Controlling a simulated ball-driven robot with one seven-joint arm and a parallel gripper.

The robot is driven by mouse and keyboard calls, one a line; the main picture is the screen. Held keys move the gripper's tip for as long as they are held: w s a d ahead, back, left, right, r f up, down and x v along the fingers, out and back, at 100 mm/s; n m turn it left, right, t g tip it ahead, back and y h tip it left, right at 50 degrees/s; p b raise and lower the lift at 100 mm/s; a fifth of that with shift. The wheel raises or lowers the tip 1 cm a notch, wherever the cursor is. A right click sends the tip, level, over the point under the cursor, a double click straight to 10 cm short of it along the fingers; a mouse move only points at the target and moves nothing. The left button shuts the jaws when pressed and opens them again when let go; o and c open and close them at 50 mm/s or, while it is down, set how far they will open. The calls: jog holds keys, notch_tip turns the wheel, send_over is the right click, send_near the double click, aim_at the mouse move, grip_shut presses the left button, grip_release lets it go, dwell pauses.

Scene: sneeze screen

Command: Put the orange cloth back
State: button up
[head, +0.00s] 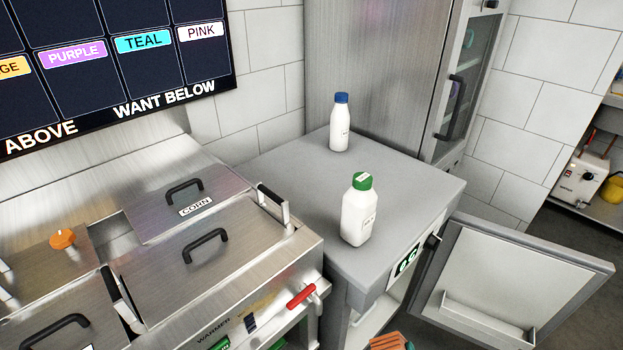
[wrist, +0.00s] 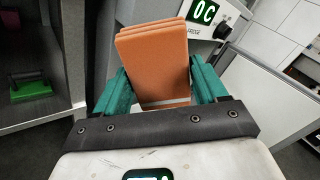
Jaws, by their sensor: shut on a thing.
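My gripper (wrist: 160,92) has teal fingers and is shut on the folded orange cloth (wrist: 155,55), which stands up between the fingers in the wrist view. In the head view only the top of the cloth (head: 386,342) shows at the bottom edge, below the front of the grey fridge counter (head: 290,165). The cloth is in front of the fridge, near its small display (wrist: 204,13). The lower part of the cloth is partly hidden by the gripper.
The fridge door (head: 510,290) stands open at the right. A blue-capped bottle (head: 340,125) and a green-capped bottle (head: 357,212) stand on the counter. The steel warmer (head: 235,245) with lidded pans is at the left. A green-handled item (wrist: 28,88) sits on a shelf.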

jog(key=shift+a, duration=0.15)
jog(key=n+b, duration=0.7)
jog(key=n, duration=0.5)
jog(key=shift+n, duration=0.3)
jog(key=n+b, duration=0.1)
jog(key=n, duration=1.1)
